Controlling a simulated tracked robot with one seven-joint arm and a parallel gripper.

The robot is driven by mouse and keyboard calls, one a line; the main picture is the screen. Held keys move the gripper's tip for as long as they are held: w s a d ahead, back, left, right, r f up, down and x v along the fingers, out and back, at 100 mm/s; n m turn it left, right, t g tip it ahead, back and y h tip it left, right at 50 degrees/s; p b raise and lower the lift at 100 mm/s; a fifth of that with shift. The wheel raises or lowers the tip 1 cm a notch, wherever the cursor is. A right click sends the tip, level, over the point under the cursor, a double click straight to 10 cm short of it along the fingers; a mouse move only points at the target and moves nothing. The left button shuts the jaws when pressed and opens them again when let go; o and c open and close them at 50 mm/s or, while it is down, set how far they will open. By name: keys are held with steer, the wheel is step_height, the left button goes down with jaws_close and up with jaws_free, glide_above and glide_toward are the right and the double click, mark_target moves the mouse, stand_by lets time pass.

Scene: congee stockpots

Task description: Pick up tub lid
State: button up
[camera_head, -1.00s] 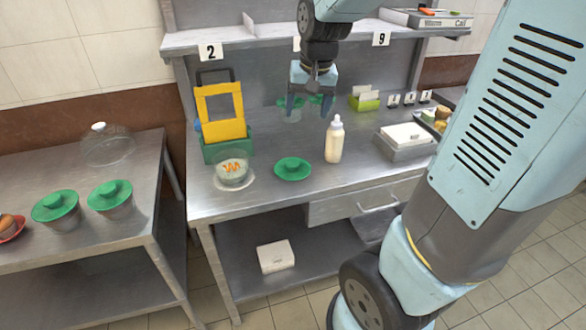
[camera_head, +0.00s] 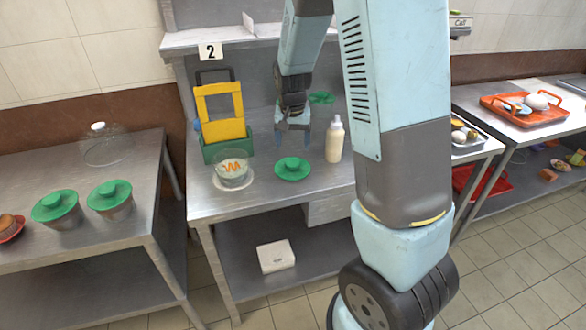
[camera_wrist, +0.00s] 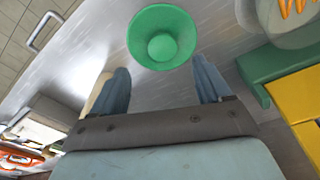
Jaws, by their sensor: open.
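A round green tub lid (camera_head: 292,168) with a raised knob lies on the metal table, between a glass bowl and a white bottle. In the wrist view the lid (camera_wrist: 162,37) shows from above, just beyond and between the fingertips. My gripper (camera_head: 292,140) is open and empty, above the table and behind the lid in the head view. Its two blue fingers (camera_wrist: 162,75) are spread wide in the wrist view. Two similar green lids sit on tubs, one (camera_head: 55,205) and another (camera_head: 109,194), on the left table. A further green piece (camera_head: 321,97) lies behind my gripper.
The glass bowl (camera_head: 232,175) with an orange squiggle stands left of the lid. The bottle (camera_head: 334,140) stands upright at its right. A yellow frame in a green holder (camera_head: 228,150) stands behind the bowl. The table front is clear.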

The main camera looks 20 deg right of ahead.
mark_target(292, 162)
steer(key=shift+w+d+f, duration=0.1)
steer(key=shift+w+f, duration=0.15)
steer(key=shift+f, duration=1.2)
steer(key=shift+w+f, duration=0.3)
steer(key=shift+f, duration=1.1)
steer(key=shift+w+d+f, duration=0.1)
steer(key=shift+w+f, duration=0.15)
steer(key=shift+f, duration=1.2)
steer(key=c, duration=1)
